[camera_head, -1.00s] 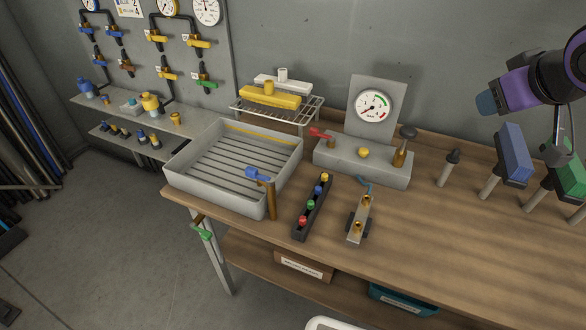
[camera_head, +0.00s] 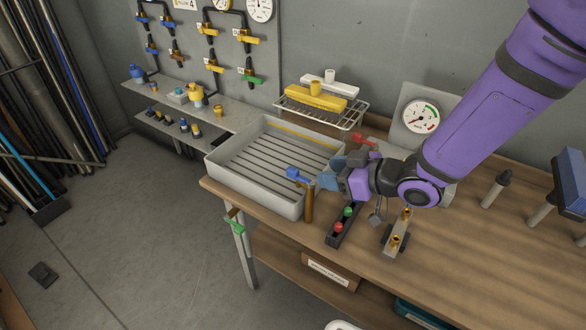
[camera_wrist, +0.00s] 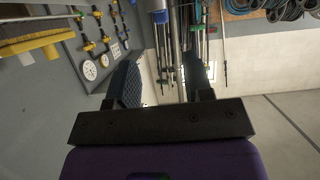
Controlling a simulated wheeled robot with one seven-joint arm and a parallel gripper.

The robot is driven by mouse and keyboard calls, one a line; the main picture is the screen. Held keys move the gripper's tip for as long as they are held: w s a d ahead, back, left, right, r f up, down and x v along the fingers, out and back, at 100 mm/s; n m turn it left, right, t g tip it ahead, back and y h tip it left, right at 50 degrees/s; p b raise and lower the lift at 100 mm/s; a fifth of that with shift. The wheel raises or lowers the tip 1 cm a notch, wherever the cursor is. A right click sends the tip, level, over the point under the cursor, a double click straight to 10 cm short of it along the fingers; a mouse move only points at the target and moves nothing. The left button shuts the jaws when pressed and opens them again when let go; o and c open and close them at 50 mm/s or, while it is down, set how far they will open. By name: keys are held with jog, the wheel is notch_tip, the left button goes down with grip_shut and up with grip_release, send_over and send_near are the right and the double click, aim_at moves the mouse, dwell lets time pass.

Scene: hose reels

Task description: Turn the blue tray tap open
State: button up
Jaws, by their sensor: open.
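The blue tray tap (camera_head: 298,175) shows in the head view at the front right corner of the grey tray (camera_head: 256,197). Its blue handle sits on top of a brown upright pipe (camera_head: 309,204). My gripper (camera_head: 331,172) is just right of the tap, above the tray's right edge, pointing left and apart from the handle as far as I can tell. In the wrist view my gripper (camera_wrist: 163,88) has its two dark fingers spread with nothing between them. The tap does not show in the wrist view.
A rack with a yellow block (camera_head: 315,96) stands behind the tray. A black strip with coloured knobs (camera_head: 344,225) and a brass-fitted block (camera_head: 397,235) lie below my arm. A gauge (camera_head: 421,116) stands behind it. A green-handled tap (camera_head: 235,226) hangs at the bench's front left.

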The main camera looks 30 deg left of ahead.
aim_at(294, 169)
jog(key=x, duration=1.1)
jog(key=shift+s, duration=0.15)
grip_shut()
